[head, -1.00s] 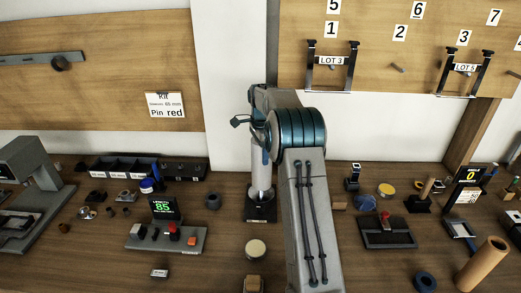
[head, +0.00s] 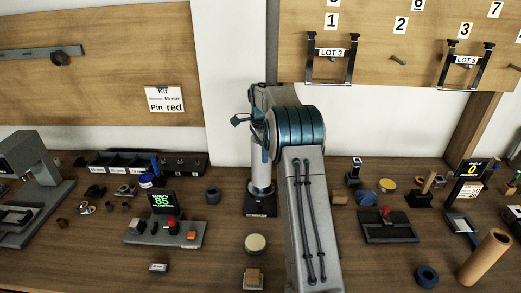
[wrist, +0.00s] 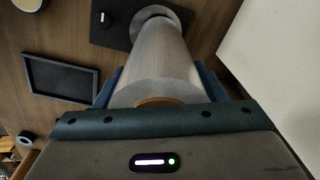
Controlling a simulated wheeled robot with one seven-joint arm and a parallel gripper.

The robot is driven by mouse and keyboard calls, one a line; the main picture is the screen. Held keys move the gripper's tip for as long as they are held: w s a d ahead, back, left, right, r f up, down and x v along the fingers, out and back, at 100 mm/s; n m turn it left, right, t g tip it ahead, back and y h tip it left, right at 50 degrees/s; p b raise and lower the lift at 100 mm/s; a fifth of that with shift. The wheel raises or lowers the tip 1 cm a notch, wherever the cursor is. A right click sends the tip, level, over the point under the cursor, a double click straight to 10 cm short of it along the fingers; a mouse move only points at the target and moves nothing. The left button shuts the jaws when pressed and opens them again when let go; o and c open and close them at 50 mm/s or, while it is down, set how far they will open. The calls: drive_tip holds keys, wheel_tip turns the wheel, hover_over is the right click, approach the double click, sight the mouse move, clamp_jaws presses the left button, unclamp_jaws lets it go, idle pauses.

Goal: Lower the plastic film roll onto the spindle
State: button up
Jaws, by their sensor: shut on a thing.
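The plastic film roll (head: 261,165) is a pale, translucent upright cylinder at the middle back of the bench, partly hidden by my arm. In the wrist view the roll (wrist: 158,70) lies between the blue fingers of my gripper (wrist: 160,92), which is shut on it. A brown core shows at its near end. The roll's far end is at a grey round flange (wrist: 160,14) on a dark base plate (wrist: 112,24); the base (head: 260,206) also shows in the head view. The spindle itself is hidden, and I cannot tell whether the roll touches the flange.
A dark tray (wrist: 60,80) lies beside the base in the wrist view. A round pale-topped object (head: 255,243) and a wooden block (head: 253,277) stand in front. A device reading 85 (head: 163,232) is at left, a brown tube (head: 485,257) at right. The wall is close behind.

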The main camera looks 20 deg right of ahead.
drive_tip(key=shift+s+a+f, duration=0.1)
drive_tip(key=shift+s+f, duration=0.05)
drive_tip(key=shift+f, duration=0.5)
drive_tip(key=shift+s+f, duration=0.15)
drive_tip(key=shift+f, duration=0.45)
drive_tip(key=o, duration=1.9)
drive_tip(key=shift+s+g, duration=0.1)
drive_tip(key=shift+g, duration=0.2)
wheel_tip(320, 180, up, 16)
drive_tip(key=shift+r, duration=0.15)
drive_tip(key=s+a+r+n+t, duration=0.1)
drive_tip(key=s+a+r+n, duration=0.1)
drive_tip(key=s+a+n, duration=0.5)
drive_tip(key=s+a+r+n+t, duration=0.1)
drive_tip(key=s+a+r+n, duration=0.1)
drive_tip(key=s, duration=0.9)
drive_tip(key=s+a+f+n, duration=0.1)
drive_tip(key=s+f+n, duration=0.2)
drive_tip(key=s, duration=0.4)
drive_tip(key=s+a+f+n, duration=0.2)
drive_tip(key=s+f+n, duration=0.1)
drive_tip(key=s, duration=0.4)
drive_tip(key=s+a+f+n+t, duration=0.1)
drive_tip(key=s+a+f+n, duration=0.1)
drive_tip(key=s, duration=0.5)
wheel_tip(320, 180, down, 2)
drive_tip(key=shift+f+n, duration=0.1)
drive_tip(key=shift+n, duration=0.4)
